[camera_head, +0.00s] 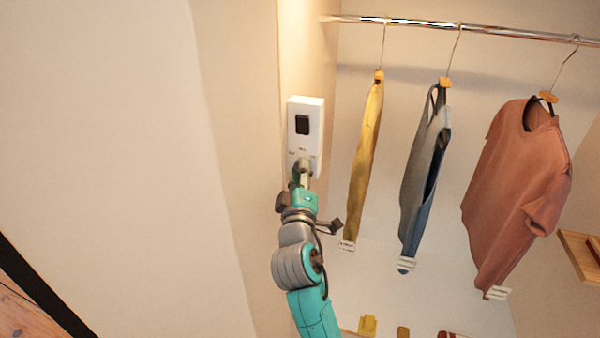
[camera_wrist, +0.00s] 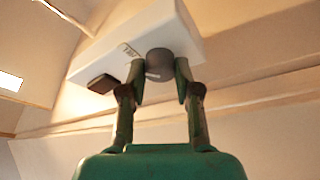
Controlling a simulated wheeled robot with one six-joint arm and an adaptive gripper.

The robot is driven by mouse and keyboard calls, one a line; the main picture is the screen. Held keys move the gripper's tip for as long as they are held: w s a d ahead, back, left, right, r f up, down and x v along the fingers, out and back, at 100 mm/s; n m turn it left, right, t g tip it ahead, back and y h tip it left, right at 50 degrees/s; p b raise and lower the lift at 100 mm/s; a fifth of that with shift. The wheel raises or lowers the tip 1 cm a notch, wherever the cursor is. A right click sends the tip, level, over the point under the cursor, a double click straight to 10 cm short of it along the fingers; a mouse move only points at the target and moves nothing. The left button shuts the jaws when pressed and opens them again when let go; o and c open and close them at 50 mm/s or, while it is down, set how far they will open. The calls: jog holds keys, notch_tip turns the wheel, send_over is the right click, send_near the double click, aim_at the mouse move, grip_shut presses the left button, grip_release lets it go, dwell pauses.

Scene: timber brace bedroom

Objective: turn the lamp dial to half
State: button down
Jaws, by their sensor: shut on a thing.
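The lamp dial is a round grey knob (camera_wrist: 160,64) on a white wall panel (camera_wrist: 190,30), seen between my fingers in the wrist view. A short light mark shows on the knob's lower front. My gripper (camera_wrist: 161,82) is shut on the knob, one finger on each side. In the head view the white panel (camera_head: 306,112) is fixed upright on the wall edge, and my gripper (camera_head: 303,172) reaches its lower part and hides the knob there. Small lettering is printed beside the knob, too blurred to read fully.
A dark switch (camera_head: 302,124) sits above the knob on the same panel. To the right, a yellow garment (camera_head: 366,160), a grey-blue top (camera_head: 425,170) and a rust shirt (camera_head: 520,170) hang from a metal rail (camera_head: 480,32). The wall to the left is bare.

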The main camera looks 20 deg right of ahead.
jog(key=shift+r+n+g+y, duration=0.1)
jog(key=shift+n+g+y, duration=0.3)
jog(key=shift+n, duration=1.25)
jog(key=shift+r+n+g+y, duration=0.1)
jog(key=shift+n+g+y, duration=0.3)
jog(key=shift+n, duration=1.3)
jog(key=shift+r+n+g+y, duration=0.15)
jog(key=shift+n+g, duration=0.45)
jog(key=shift+n, duration=1.05)
jog(key=shift+f, duration=0.1)
jog(key=c, duration=0.8)
grip_release()
jog(key=v, duration=1.2)
